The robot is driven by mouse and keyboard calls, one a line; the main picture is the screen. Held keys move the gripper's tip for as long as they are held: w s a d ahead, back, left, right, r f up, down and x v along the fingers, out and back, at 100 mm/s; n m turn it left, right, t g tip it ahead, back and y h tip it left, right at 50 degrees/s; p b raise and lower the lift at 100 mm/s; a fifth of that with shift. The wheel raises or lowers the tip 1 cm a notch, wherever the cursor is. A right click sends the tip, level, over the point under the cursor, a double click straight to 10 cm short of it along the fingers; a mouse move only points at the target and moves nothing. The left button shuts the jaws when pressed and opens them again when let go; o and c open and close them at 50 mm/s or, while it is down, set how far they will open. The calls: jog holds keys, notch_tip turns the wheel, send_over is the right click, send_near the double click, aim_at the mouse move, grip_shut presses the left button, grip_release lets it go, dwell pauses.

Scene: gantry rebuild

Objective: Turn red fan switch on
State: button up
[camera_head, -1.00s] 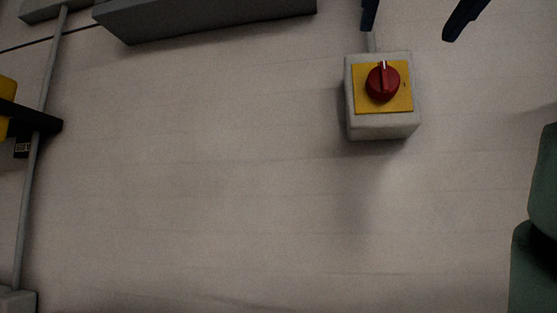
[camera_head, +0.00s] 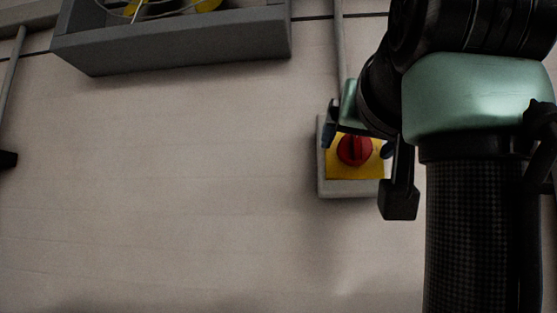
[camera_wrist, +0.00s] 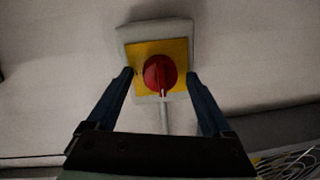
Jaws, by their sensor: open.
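The red fan switch (camera_head: 354,150) is a round knob on a yellow plate in a pale grey wall box (camera_head: 350,188). In the head view my arm hides the top and right of the box. In the wrist view the red knob (camera_wrist: 160,73) lies between the two blue fingers of my gripper (camera_wrist: 160,75). The fingertips are apart, one on each side of the knob, over the yellow plate. I cannot tell whether they touch the plate. A pale mark shows at the knob's lower edge in the wrist view. My gripper (camera_head: 358,145) is open.
A grey open box (camera_head: 180,45) with yellow parts and cables is on the wall at the upper left. A conduit (camera_head: 339,45) runs up from the switch box. The wall left of and below the switch is bare.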

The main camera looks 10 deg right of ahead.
jog(key=shift+c, duration=0.2)
grip_shut()
jog(key=shift+m, duration=0.4)
jog(key=m+b, duration=0.1)
jog(key=m, duration=0.2)
jog(key=shift+a+m, duration=0.1)
jog(key=shift+m, duration=0.3)
jog(key=m+b, duration=0.1)
jog(key=m, duration=0.3)
jog(key=shift+m+t, duration=0.3)
jog(key=shift+m, duration=0.1)
jog(key=m+h, duration=0.1)
jog(key=m, duration=0.4)
jog(key=shift+m, duration=0.3)
jog(key=shift+f+m, duration=0.1)
jog(key=shift+m, duration=1.7)
jog(key=shift+m+p, duration=0.3)
